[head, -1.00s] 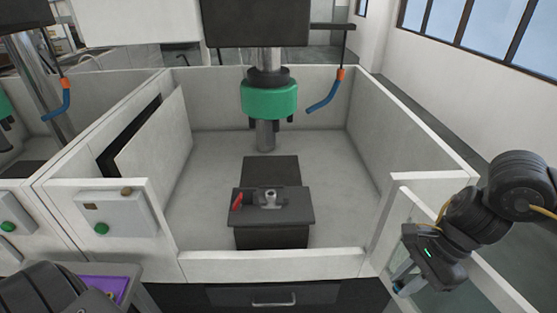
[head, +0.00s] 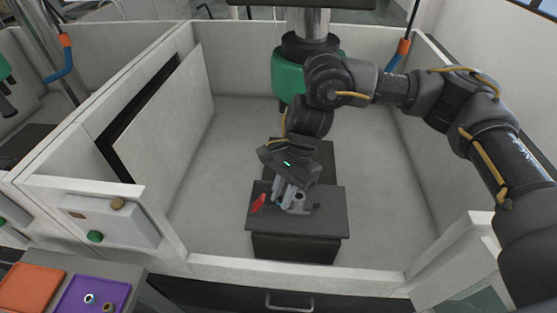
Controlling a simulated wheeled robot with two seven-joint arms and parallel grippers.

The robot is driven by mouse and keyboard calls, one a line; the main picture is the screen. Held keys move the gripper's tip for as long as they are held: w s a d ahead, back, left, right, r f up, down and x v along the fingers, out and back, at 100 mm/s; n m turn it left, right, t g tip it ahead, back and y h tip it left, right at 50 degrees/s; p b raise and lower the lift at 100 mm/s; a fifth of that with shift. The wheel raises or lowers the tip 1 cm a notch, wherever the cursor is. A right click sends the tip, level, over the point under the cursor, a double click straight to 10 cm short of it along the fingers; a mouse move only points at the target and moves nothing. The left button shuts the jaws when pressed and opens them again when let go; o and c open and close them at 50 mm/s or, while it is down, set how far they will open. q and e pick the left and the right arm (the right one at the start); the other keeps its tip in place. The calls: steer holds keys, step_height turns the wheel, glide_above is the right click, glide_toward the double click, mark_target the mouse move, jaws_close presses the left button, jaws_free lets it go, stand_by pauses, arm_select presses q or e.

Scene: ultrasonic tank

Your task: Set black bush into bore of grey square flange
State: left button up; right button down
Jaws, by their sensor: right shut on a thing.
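A small grey part with a dark round bore (head: 299,198) sits on the dark block in the middle of the enclosure; it looks like the grey square flange. My right gripper (head: 283,196) reaches down from above, its fingers at the left side of this part. It appears shut on it, though the fingers partly hide the contact. I cannot make out a black bush for certain. A small pale ring with a dark centre (head: 89,298) and a brownish ring (head: 108,307) lie in the purple tray (head: 72,291) at lower left. My left gripper is out of view.
The dark block (head: 330,221) carries a red lever (head: 258,203) left of the grey part. A green-collared spindle (head: 283,75) hangs behind my right arm. White walls (head: 290,266) surround the block. An orange tray (head: 30,287) lies beside the purple one. The enclosure floor is clear.

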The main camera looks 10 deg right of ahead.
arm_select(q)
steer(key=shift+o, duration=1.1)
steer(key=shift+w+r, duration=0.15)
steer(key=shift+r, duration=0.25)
arm_select(e)
steer(key=shift+w+d+m, duration=0.15)
steer(key=shift+w+m, duration=0.2)
steer(key=shift+m, duration=0.05)
arm_select(q)
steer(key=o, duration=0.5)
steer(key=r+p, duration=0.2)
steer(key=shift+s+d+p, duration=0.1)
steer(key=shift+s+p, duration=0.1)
steer(key=shift+p, duration=0.1)
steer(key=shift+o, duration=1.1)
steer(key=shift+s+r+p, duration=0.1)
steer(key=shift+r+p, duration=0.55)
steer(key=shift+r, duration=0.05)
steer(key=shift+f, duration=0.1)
arm_select(e)
steer(key=w+d+f+m+t, duration=0.2)
steer(key=w+d+f+m, duration=0.1)
steer(key=w+d+m, duration=0.4)
steer(key=shift+w+f+t+y, duration=0.35)
steer(key=shift+w+t+y, duration=0.05)
steer(key=shift+w, duration=0.1)
steer(key=shift+a+f, duration=0.1)
